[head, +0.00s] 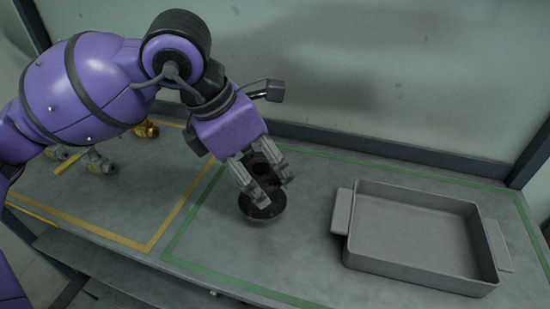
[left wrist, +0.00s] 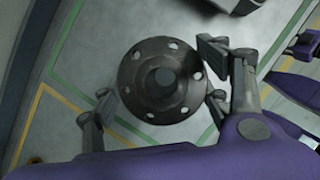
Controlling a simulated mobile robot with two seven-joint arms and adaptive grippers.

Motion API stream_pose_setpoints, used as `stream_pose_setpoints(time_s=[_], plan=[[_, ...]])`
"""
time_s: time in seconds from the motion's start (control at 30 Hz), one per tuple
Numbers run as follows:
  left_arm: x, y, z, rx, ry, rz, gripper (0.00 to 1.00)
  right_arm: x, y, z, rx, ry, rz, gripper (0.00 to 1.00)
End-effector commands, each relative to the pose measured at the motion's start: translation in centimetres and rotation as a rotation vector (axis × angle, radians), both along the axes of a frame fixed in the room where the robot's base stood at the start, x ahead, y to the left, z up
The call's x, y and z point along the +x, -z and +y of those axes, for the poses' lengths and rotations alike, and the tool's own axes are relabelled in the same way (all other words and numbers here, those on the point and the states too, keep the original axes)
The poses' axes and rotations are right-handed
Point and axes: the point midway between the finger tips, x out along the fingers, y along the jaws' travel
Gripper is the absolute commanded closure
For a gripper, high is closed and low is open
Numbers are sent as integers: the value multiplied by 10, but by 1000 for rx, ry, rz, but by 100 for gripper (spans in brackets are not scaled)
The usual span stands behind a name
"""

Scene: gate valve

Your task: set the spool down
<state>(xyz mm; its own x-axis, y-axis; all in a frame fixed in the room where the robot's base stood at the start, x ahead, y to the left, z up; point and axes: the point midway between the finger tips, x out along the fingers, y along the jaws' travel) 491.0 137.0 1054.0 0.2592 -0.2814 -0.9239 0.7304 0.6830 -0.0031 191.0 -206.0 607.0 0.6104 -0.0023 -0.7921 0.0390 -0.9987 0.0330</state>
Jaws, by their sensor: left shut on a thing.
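The spool (head: 262,207) is a dark metal piece with a round flange at its lower end. It is within the green outline on the grey bench, and I cannot tell whether its flange touches the surface. My left gripper (head: 263,180) points down and is shut on the spool, one finger on each side. In the left wrist view the spool's round flange (left wrist: 150,91) shows bolt holes around a dark centre bore, between the left gripper's fingers (left wrist: 158,98). The fingers hide part of the spool in the head view.
A grey tray (head: 410,225) with side handles stands right of the spool, apparently empty. Brass and grey valve parts (head: 97,162) lie in the yellow-outlined area at left. A wall runs behind the bench. Bare bench lies between spool and tray.

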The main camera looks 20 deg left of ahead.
Motion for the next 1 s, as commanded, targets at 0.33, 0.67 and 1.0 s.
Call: stream_pose_setpoints(time_s=[0.33, 0.67, 1.0], plan=[[2, 23, 8, -1, -1, -3, 93, 1, 0, 0, 0, 0, -1, 60], [3, 36, 7, -2, -1, -8, 93, 0, 0, 0, -1, -1, -1, 60], [1, 41, 7, 1, -1, -2, 12, -1, 3, 0, -1, -1, 4, 60]])
